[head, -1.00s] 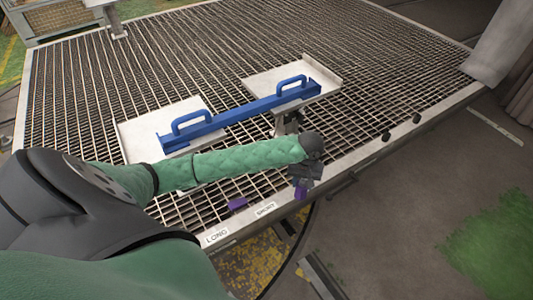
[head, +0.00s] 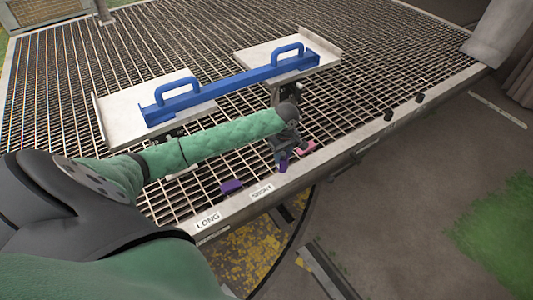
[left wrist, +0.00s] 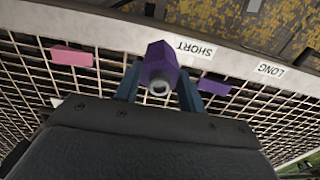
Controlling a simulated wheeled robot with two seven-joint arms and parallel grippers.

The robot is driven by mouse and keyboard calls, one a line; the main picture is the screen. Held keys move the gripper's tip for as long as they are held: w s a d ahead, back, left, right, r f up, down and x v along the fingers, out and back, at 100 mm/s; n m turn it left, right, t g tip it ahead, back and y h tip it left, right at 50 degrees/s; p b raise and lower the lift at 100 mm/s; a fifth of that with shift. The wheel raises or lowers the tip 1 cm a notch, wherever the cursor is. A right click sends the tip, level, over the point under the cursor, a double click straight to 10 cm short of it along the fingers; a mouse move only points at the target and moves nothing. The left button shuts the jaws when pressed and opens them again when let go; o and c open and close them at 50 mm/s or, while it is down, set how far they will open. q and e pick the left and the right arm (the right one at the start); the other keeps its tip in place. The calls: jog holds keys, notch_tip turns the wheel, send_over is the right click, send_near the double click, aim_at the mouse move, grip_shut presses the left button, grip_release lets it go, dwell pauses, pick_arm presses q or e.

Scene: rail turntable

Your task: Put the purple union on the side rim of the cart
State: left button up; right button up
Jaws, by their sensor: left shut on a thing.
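My left gripper (head: 282,157) is shut on the purple union (head: 283,165), close to the cart's side rim (head: 238,204). In the left wrist view the gripper (left wrist: 160,84) has one blue-grey finger on each side of the union (left wrist: 158,62). The union is a hexagonal piece with a pale round end facing the camera. In that view it overlaps the edge of the pale rim (left wrist: 115,32); whether it touches the rim I cannot tell. My right gripper is not in view.
A purple block (head: 231,186) and a pink block (head: 305,147) lie by the rim on either side of the gripper. The rim carries LONG (head: 208,219) and SHORT (head: 261,192) labels. A blue bar with two handles (head: 235,88) spans two trays on the grating.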

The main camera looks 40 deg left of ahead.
pick_arm(q)
jog(key=shift+w+a+f+b, duration=0.2)
jog(key=shift+w+a+f, duration=0.55)
jog(key=shift+a+f, duration=0.85)
jog(key=shift+w+a+f+b, duration=0.15)
jog(key=shift+w+a+f, duration=0.65)
jog(key=shift+a+f, duration=0.75)
jog(key=shift+w+a+f+b, duration=0.2)
jog(key=shift+w+a+f, duration=0.55)
jog(key=shift+a+f, duration=0.85)
jog(key=shift+d+f, duration=0.2)
jog(key=shift+d, duration=0.1)
jog(key=shift+f, duration=0.2)
jog(key=o, duration=1.2)
